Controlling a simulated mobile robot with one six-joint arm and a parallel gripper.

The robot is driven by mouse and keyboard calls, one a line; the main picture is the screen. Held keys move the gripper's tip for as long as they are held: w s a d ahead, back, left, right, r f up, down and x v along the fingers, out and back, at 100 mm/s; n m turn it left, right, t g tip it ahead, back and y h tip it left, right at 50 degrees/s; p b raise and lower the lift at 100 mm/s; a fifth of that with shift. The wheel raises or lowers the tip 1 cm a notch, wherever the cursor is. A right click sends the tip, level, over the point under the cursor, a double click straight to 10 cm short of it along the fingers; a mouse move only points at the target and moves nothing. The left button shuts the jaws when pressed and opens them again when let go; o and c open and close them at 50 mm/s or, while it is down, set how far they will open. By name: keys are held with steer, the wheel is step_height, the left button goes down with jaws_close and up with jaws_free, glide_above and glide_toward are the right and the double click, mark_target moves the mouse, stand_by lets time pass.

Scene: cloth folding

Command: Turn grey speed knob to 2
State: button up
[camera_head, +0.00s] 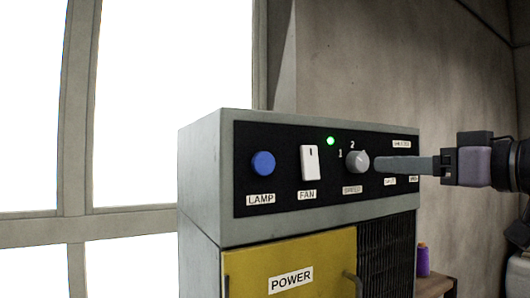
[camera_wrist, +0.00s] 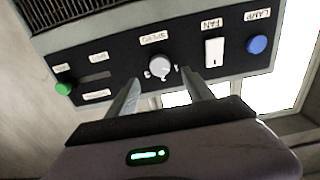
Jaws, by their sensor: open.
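The grey speed knob (camera_head: 357,161) is on the black panel of a grey cabinet, with small marks 1 and 2 at its upper left. It also shows in the wrist view (camera_wrist: 160,66), where the panel appears upside down. Which mark the knob points to is too small to tell. My gripper (camera_head: 377,164) reaches in from the right, its fingers close to the knob. In the wrist view my gripper (camera_wrist: 160,78) is open, with a fingertip on either side of the knob. I cannot tell whether either finger touches it.
A blue lamp knob (camera_head: 263,163) and a white fan switch (camera_head: 310,162) are left of the speed knob. A green light (camera_head: 330,140) is lit above. A green knob (camera_wrist: 64,88) shows in the wrist view. A yellow POWER door (camera_head: 315,258) is below.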

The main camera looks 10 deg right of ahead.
mark_target(363, 164)
steer(key=p+x, duration=0.2)
steer(key=x, duration=0.5)
steer(key=shift+w, duration=0.3)
steer(key=shift+s+a, duration=0.1)
steer(key=shift+a, duration=0.05)
steer(key=shift+f, duration=0.1)
jaws_close()
